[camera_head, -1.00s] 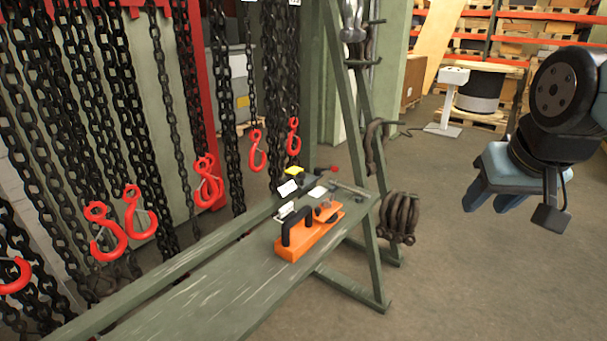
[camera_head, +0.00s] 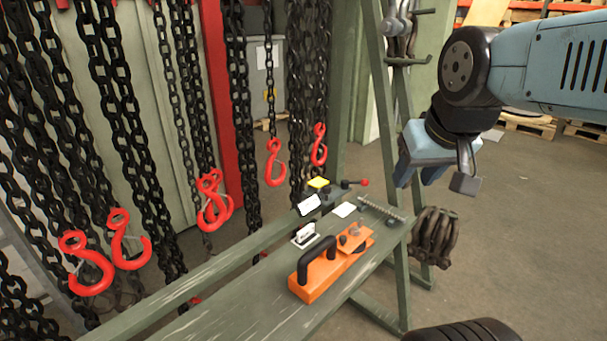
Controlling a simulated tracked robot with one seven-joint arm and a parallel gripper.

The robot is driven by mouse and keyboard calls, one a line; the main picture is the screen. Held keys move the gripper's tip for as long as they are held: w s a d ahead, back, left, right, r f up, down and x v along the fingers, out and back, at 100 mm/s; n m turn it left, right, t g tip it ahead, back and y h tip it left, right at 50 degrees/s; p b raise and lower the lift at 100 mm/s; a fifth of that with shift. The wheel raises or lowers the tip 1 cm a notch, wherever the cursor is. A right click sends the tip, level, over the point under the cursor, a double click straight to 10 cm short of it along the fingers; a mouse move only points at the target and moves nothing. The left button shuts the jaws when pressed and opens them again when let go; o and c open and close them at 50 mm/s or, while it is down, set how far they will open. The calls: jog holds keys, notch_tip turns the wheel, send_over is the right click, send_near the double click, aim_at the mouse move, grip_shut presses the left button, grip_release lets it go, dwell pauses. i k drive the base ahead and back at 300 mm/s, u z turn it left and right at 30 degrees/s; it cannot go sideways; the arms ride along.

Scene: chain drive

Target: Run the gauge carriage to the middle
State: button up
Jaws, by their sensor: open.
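My gripper (camera_head: 418,174) hangs at the right, fingers pointing down, open and empty. It is right of the green bench (camera_head: 235,318) and apart from everything on it. A small white piece with a dark grip (camera_head: 305,236) sits by the bench's back rail, behind an orange tool; it may be the gauge carriage, but I cannot tell for sure. The orange tool (camera_head: 318,284) has a black loop handle and a lever and lies toward the bench's right end. Its handle partly covers the area behind it.
Black chains (camera_head: 110,110) with red hooks (camera_head: 216,200) hang along the left and back. White tags (camera_head: 309,205), a yellow piece (camera_head: 318,183) and a threaded rod (camera_head: 383,208) lie at the bench's far end. Shackles (camera_head: 434,236) hang right of it.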

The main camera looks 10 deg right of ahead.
aim_at(312, 200)
jog(key=z, duration=0.15)
jog(key=i, duration=0.95)
jog(key=z, duration=0.5)
